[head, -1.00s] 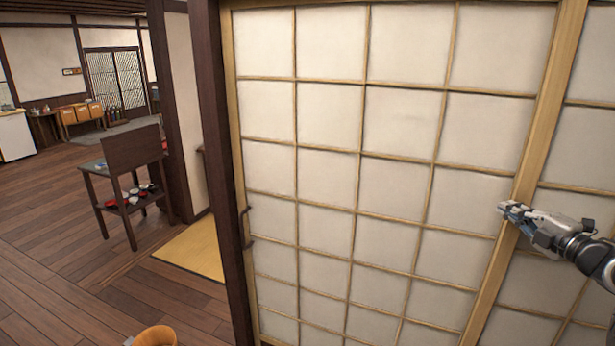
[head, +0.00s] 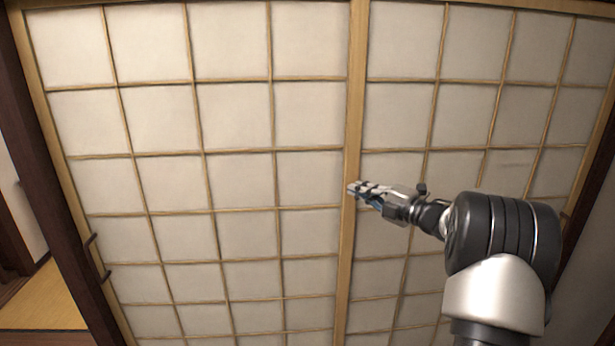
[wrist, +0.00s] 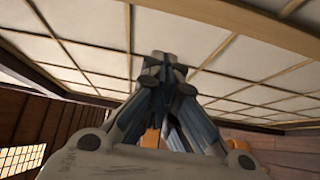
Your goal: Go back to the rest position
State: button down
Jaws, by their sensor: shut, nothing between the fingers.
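My gripper (head: 356,189) is in the head view, right of the middle, at the end of my arm, which reaches in from the lower right. It appears in front of the wooden post between two shoji panels. I cannot tell how far it is from them. In the wrist view my gripper (wrist: 172,58) shows its fingers drawn together with nothing held between them.
A shoji screen (head: 235,120) with a light wood grid fills most of the head view. Dark handles (head: 97,258) sit at its lower left. A yellow tatami floor (head: 45,300) shows through the opening at the left. A latticed window (wrist: 20,160) shows in the wrist view.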

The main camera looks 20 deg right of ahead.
jog(key=w+a+r+m+h, duration=0.2)
jog(key=a+r+m+h, duration=0.1)
jog(key=r+m+h, duration=0.3)
jog(key=s+a+r+m+g+h, duration=0.2)
jog(key=s+a+r+m+h, duration=0.25)
jog(key=s+a+m, duration=0.2)
jog(key=s+a+f+m+g+y, duration=0.1)
jog(key=s+a+f+m+g, duration=0.2)
jog(key=s, duration=0.8)
jog(key=s+a+f+m+g+y, duration=0.1)
jog(key=s+a+f+m+g, duration=0.2)
jog(key=s+a+f, duration=0.5)
jog(key=s+a+f+m+g+y, duration=0.2)
jog(key=s+a+f, duration=0.4)
jog(key=s, duration=1)
jog(key=a+m+g, duration=0.1)
jog(key=a+g, duration=0.1)
jog(key=a, duration=0.1)
jog(key=shift+a+f+m, duration=0.15)
jog(key=shift+a+m, duration=0.15)
jog(key=shift+m, duration=0.05)
